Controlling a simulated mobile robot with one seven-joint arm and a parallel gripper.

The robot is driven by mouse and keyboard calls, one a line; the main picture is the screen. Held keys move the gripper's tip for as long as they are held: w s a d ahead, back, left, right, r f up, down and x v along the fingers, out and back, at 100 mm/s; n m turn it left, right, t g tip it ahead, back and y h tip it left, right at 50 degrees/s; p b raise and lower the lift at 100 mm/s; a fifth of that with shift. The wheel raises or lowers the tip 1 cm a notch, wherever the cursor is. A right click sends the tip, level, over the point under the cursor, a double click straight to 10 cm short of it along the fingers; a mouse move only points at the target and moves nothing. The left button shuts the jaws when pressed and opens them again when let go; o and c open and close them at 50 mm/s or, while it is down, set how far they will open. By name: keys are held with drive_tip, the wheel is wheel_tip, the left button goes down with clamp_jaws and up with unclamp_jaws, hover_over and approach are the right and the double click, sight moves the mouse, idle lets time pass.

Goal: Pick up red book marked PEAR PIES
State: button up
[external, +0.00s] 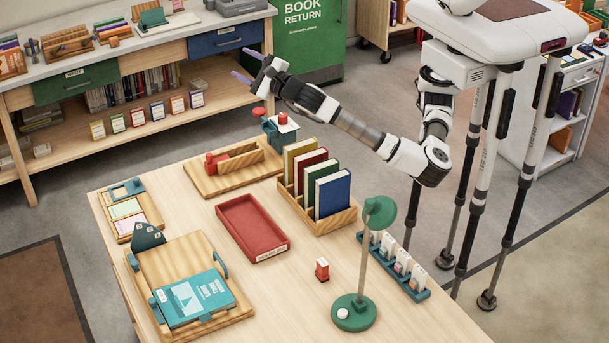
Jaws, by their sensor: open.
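A red book (309,166) stands upright in a wooden rack (329,224) on the table, between a yellow book (296,150) and a green book (318,174). A blue book (333,194) stands at the near end. The red book's neighbours partly hide it, and I cannot read any title on it. My gripper (246,66) is open and empty, its purple fingertips spread apart. It is in the air up and to the left of the rack in the picture, well apart from the books.
A green lamp (354,312) and a strip of small cards (418,286) stand near the rack. A red tray (231,222), a wooden stand with a teal book (194,300) and a wooden tray (200,187) share the table. Bare tabletop lies around the red tray.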

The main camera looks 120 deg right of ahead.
drive_tip(key=s+d+f+m+g+y+b, duration=0.1)
drive_tip(key=s+d+f+m+g+y, duration=0.1)
drive_tip(key=s+d+f+g+y, duration=0.35)
drive_tip(key=n+g+y+b, duration=0.3)
drive_tip(key=n+y, duration=0.1)
drive_tip(key=y, duration=0.9)
hover_over(310, 154)
wheel_tip(310, 154, down, 16)
drive_tip(key=f, duration=0.3)
drive_tip(key=f+p, duration=0.1)
drive_tip(key=f, duration=0.4)
drive_tip(key=shift+w+a+f, duration=0.1)
drive_tip(key=shift+w+a, duration=0.2)
drive_tip(key=shift+s+d+f+p, duration=0.15)
drive_tip(key=shift+f+p, duration=0.4)
drive_tip(key=shift+f, duration=0.85)
drive_tip(key=shift+s+d+f+p, duration=0.15)
drive_tip(key=shift+f+p, duration=0.4)
drive_tip(key=shift+f, duration=0.85)
drive_tip(key=shift+c, duration=0.2)
clamp_jaws()
